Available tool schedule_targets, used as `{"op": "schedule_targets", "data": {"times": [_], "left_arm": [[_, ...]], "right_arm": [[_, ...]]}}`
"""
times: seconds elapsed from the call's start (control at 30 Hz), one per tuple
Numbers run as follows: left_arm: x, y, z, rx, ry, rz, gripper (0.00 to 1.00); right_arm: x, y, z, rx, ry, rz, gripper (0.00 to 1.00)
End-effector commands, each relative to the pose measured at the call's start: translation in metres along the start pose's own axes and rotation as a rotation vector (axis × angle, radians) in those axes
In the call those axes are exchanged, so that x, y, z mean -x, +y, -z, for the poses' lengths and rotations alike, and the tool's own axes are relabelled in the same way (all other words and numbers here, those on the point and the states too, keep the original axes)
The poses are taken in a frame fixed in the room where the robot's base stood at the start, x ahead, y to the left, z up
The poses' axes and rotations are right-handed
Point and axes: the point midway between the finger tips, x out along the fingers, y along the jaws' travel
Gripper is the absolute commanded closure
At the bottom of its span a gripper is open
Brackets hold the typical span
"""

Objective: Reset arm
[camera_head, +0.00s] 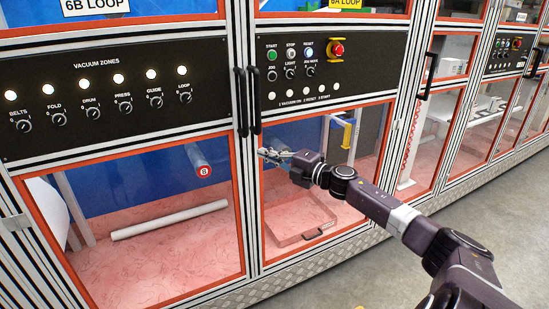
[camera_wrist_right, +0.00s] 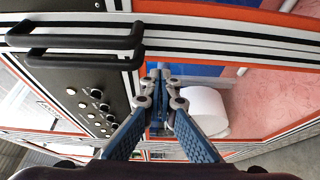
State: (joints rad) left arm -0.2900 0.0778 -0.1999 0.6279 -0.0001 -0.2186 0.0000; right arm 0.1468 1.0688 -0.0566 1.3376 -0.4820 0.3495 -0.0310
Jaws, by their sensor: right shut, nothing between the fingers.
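My right arm reaches in from the lower right in the head view. Its gripper (camera_head: 267,153) is shut and empty, in front of the middle door's window and just below the pair of black door handles (camera_head: 248,102). The right wrist view shows the blue fingers of this gripper (camera_wrist_right: 160,78) meeting at the tips, with nothing between them. The black handles (camera_wrist_right: 80,42) lie to the upper left of the fingertips there, apart from them. My left gripper is not in view.
Left is a vacuum zones panel (camera_head: 115,85); a control panel (camera_head: 325,70) with a red emergency button (camera_head: 338,48) is above my gripper. Behind the windows are a white tube (camera_head: 170,220) and a tray (camera_head: 300,238). Grey floor (camera_head: 480,225) is clear at right.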

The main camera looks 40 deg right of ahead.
Motion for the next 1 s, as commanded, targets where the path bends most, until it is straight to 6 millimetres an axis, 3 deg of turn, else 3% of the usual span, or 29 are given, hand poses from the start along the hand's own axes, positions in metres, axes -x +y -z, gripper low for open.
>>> {"op": "schedule_targets", "data": {"times": [0.3,0.57,0.67,0.77,0.87,1.0], "left_arm": [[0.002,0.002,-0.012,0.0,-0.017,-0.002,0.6],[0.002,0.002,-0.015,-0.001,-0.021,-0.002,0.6],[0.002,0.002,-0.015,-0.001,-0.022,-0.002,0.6],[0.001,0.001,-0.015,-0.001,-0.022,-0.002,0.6],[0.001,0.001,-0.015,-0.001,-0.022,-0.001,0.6],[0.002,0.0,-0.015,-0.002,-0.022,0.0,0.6]], "right_arm": [[0.024,-0.001,-0.008,0.0,0.001,0.001,1.0],[0.026,0.0,-0.009,0.001,0.002,0.0,1.0],[0.027,-0.009,-0.011,-0.016,-0.009,0.007,1.0],[0.032,-0.042,-0.018,-0.081,-0.051,0.031,1.0],[0.043,-0.103,-0.028,-0.191,-0.128,0.079,1.0],[0.071,-0.206,-0.032,-0.367,-0.26,0.168,1.0]]}}
